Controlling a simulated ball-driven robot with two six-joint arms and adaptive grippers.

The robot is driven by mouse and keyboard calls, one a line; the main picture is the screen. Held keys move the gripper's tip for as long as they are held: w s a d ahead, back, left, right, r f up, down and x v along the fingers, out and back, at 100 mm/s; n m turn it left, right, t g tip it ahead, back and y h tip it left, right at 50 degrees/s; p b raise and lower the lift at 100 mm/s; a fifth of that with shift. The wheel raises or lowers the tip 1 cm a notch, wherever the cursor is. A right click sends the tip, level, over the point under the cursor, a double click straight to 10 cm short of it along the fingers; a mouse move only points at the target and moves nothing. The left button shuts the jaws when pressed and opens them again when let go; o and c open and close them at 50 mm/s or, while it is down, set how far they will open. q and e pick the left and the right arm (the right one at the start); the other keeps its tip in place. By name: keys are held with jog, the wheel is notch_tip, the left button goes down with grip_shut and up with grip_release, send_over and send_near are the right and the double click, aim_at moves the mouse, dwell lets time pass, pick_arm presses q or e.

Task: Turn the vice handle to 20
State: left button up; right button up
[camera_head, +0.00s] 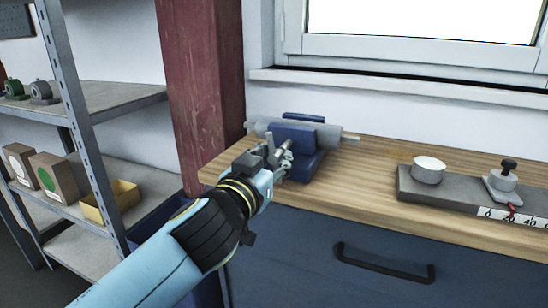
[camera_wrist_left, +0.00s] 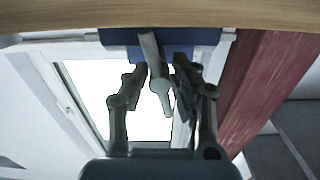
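The blue vice (camera_head: 303,165) stands on the wooden bench top near its left end, with a grey cylinder lying along it. My left gripper (camera_head: 280,160) is at the near side of the vice. In the left wrist view, the grey vice handle (camera_wrist_left: 150,50), with a rounded knob, runs between the fingertips of my left gripper (camera_wrist_left: 160,75). Whether both fingers press on the handle is unclear. A white scale (camera_head: 520,219) marked 0, 20, 40 is at the right, with a red pointer (camera_head: 511,211) near 20. My right gripper is out of view.
A grey rail (camera_head: 452,191) with a round pale disc (camera_head: 429,170) and a black-knobbed block (camera_head: 503,184) lies on the right of the bench (camera_head: 375,165). A dark red post (camera_head: 203,90) and metal shelving (camera_head: 85,110) stand at the left. A window is behind the bench.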

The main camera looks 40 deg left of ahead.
pick_arm(q)
grip_shut()
jog(key=shift+m, duration=0.3)
jog(key=shift+m, duration=0.9)
jog(key=m, duration=0.4)
jog(key=shift+r+m+p, duration=0.1)
jog(key=shift+m+p, duration=0.2)
jog(key=shift+p, duration=0.1)
jog(key=m, duration=0.4)
jog(key=shift+p, duration=0.4)
jog(key=m+p, duration=0.1)
jog(key=m, duration=0.4)
jog(key=shift+m, duration=0.3)
